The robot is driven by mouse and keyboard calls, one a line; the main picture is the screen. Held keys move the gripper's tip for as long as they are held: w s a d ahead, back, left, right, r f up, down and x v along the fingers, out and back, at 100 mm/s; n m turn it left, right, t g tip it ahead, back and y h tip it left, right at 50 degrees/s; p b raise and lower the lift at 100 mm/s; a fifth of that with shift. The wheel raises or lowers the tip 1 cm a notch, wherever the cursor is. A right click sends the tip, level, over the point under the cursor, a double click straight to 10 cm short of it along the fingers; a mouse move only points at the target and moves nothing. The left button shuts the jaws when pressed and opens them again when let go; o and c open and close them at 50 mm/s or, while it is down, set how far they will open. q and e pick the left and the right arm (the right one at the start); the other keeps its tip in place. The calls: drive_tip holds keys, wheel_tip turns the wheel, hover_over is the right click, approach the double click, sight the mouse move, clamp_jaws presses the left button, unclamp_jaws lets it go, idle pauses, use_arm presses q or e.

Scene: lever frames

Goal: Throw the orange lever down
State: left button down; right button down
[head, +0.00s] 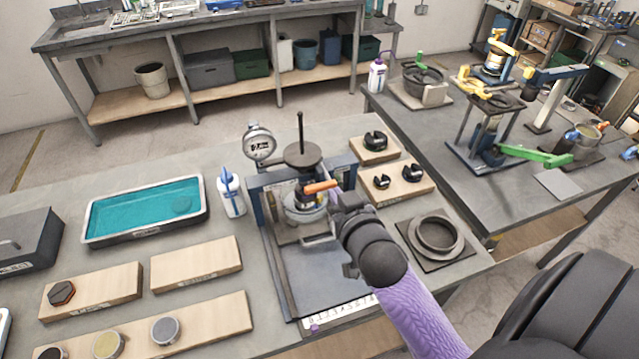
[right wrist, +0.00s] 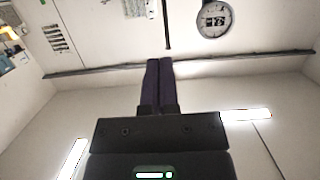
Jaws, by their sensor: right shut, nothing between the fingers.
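The orange lever (head: 321,186) sticks out to the right from the press-like fixture (head: 256,200) in the middle of the near table. It looks close to level, its tip slightly raised. My right gripper (head: 337,199) is just right of the lever's tip, partly hidden behind my own wrist. I cannot tell whether it touches the lever. In the right wrist view its dark fingers (right wrist: 158,62) are together with nothing between them. The lever does not show in that view. My left gripper is out of view.
A dial gauge (head: 259,145) and a white bottle (head: 230,192) stand left of the fixture. Wooden blocks with black parts (head: 403,184) and a round ring (head: 437,235) lie to the right. A teal tray (head: 145,210) is at left.

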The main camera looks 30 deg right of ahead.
drive_tip(key=w+d+f+b, duration=0.2)
drive_tip(key=w+f, duration=0.4)
drive_tip(key=w, duration=0.3)
drive_tip(key=shift+w+f+b, duration=0.15)
drive_tip(key=shift+f+b, duration=0.05)
drive_tip(key=shift+b, duration=0.3)
drive_tip(key=shift+d, duration=0.15)
